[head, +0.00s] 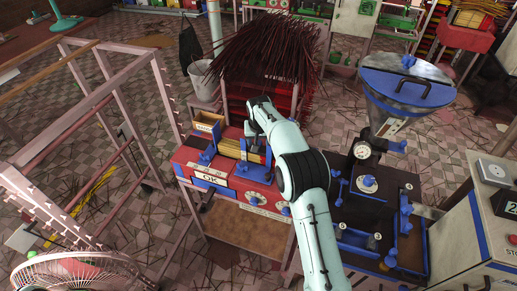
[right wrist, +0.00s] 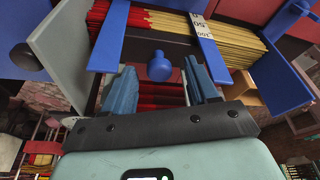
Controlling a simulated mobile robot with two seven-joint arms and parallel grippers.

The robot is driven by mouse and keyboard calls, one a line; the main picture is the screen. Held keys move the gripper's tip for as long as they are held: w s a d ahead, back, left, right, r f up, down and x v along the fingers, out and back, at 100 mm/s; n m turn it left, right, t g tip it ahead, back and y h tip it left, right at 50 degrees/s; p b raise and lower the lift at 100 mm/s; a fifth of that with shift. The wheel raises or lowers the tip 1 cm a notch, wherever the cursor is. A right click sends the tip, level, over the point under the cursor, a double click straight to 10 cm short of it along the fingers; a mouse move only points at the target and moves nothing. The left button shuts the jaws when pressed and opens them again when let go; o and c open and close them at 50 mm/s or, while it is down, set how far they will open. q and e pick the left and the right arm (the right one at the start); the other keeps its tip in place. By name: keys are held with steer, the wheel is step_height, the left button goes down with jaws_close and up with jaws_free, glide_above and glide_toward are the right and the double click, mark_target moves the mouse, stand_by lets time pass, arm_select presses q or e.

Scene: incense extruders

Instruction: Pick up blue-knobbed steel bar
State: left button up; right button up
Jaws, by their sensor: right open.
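A round blue knob (right wrist: 159,67) shows in the right wrist view, in front of a dark crosspiece between two blue uprights. The steel bar itself is mostly hidden; I cannot make out its full length. My right gripper (right wrist: 160,82) is open, with one blue finger on each side of the knob and a gap on both sides. In the head view my right gripper (head: 256,152) is over the red machine (head: 213,180) with blue fittings, and my arm covers part of it. My left gripper is not in view.
Yellow and red sticks (right wrist: 237,48) lie behind the blue uprights. A large bundle of dark sticks (head: 262,50) stands behind the machine. A steel hopper (head: 408,92) with a blue rim stands to the right. A pale frame rack (head: 110,85) stands at left.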

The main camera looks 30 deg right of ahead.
steer(key=shift+s, duration=0.1)
jaws_close()
steer(key=shift+r, duration=0.2)
stand_by(1.1)
